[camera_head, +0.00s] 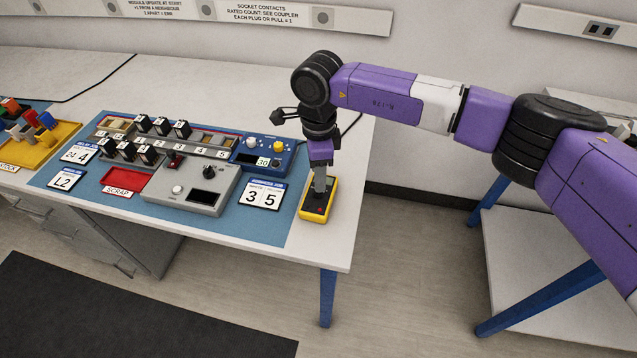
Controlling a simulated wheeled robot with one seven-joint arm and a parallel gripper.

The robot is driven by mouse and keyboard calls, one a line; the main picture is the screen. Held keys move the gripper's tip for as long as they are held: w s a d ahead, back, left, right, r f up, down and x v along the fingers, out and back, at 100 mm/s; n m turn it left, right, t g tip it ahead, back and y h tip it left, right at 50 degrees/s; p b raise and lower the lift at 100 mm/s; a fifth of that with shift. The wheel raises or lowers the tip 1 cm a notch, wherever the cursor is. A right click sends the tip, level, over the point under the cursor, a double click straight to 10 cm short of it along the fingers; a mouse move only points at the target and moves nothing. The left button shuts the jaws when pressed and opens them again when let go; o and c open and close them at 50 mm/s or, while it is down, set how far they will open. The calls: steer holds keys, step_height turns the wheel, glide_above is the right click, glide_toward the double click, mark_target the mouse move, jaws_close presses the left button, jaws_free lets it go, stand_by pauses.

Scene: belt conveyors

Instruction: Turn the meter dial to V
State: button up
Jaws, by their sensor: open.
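The meter (317,209) is a yellow-edged box with a dark face, lying on the right end of the white table. My gripper (319,187) points down over the meter's upper half. A small red spot shows low on the meter face.
A red scrap tray (124,181) and yellow tray (45,150) stand further left.

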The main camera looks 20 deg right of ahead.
steer(key=shift+r, duration=1.3)
